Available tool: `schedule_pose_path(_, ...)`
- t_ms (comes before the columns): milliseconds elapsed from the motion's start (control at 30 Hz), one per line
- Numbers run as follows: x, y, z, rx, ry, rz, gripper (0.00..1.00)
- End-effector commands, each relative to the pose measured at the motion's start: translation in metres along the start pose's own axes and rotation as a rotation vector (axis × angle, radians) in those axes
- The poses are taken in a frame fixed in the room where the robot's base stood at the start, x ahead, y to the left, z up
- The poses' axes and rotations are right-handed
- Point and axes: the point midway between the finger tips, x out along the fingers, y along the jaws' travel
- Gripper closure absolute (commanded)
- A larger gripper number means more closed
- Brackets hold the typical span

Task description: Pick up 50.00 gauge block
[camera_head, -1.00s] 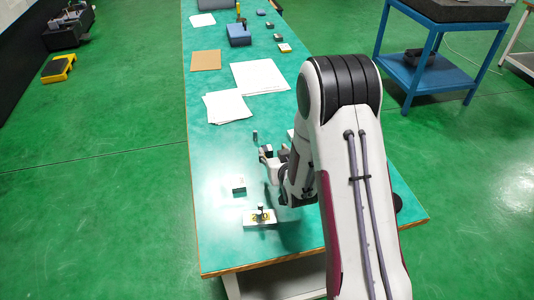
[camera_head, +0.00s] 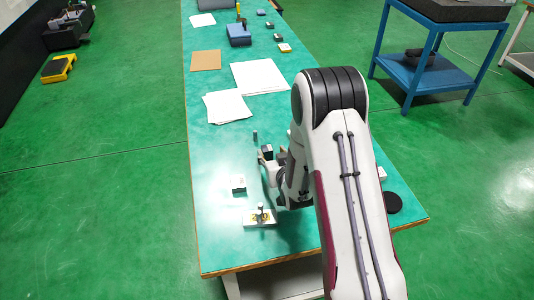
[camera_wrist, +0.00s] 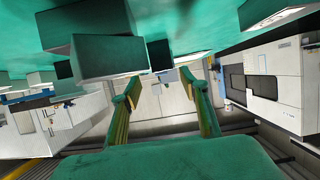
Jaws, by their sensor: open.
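No marking reading 50.00 is legible, so I cannot tell which block is the 50.00 gauge block. A small dark-topped block (camera_head: 267,151) is beside my gripper (camera_head: 268,166) in the head view. My arm hides part of the table.
A white plate with yellow marks and a small post (camera_head: 260,217) is near the table's front. A small grey cylinder (camera_head: 255,136) stands beyond my gripper. White sheets (camera_head: 258,77) lie farther back. A black disc (camera_head: 393,202) is at the right edge. The table's left side is mostly clear.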

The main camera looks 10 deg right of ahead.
Motion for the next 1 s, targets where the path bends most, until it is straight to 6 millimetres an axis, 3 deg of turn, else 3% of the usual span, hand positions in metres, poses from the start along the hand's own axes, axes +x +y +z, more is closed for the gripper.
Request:
schedule_pose_path(633,0.011,-0.001,0.000,0.000,0.000,0.000,0.56)
schedule_pose_path(1000,0.042,-0.006,0.000,0.000,0.001,0.000,0.56)
